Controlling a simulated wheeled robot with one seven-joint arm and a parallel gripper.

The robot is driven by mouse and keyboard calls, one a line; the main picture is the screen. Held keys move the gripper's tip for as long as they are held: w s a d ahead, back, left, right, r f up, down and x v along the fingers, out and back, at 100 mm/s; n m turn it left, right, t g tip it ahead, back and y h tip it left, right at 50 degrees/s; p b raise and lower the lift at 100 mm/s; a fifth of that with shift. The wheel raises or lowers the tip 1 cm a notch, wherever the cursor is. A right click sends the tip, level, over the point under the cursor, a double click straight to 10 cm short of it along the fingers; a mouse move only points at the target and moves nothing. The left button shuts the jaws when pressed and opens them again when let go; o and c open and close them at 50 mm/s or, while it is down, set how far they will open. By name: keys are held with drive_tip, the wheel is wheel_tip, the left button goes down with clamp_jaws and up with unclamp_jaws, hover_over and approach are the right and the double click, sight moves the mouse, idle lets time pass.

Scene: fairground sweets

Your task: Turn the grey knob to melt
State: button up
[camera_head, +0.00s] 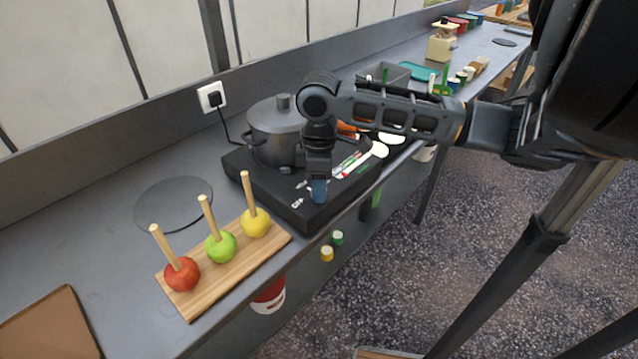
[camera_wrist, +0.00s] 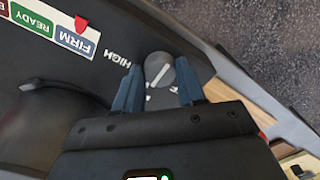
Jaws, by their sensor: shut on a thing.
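The grey knob (camera_wrist: 160,68) shows in the wrist view on the black hob, with a white pointer line slanting across its face. My gripper (camera_wrist: 156,77) has its two blue fingers on either side of the knob, shut on it. The word HIGH (camera_wrist: 120,58) is printed left of the knob. Other lettering below and right of it is mostly hidden by the fingers, so I cannot read melt. In the head view the black hob (camera_head: 268,192) carries a grey lidded pot (camera_head: 275,125), and my gripper (camera_head: 319,188) points down at its front corner, hiding the knob.
A coloured scale with FIRM and READY (camera_wrist: 70,35) and a red marker lies on the hob. A wooden board (camera_head: 200,300) with red, green and yellow apples on sticks is front left. A round dark disc (camera_head: 165,202) lies behind it. A grey tray (camera_head: 385,75) stands beyond.

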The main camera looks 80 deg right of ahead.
idle(0.4)
drive_tip(key=o, duration=1.1)
drive_tip(key=shift+c, duration=0.2)
drive_tip(key=shift+r, duration=3.9)
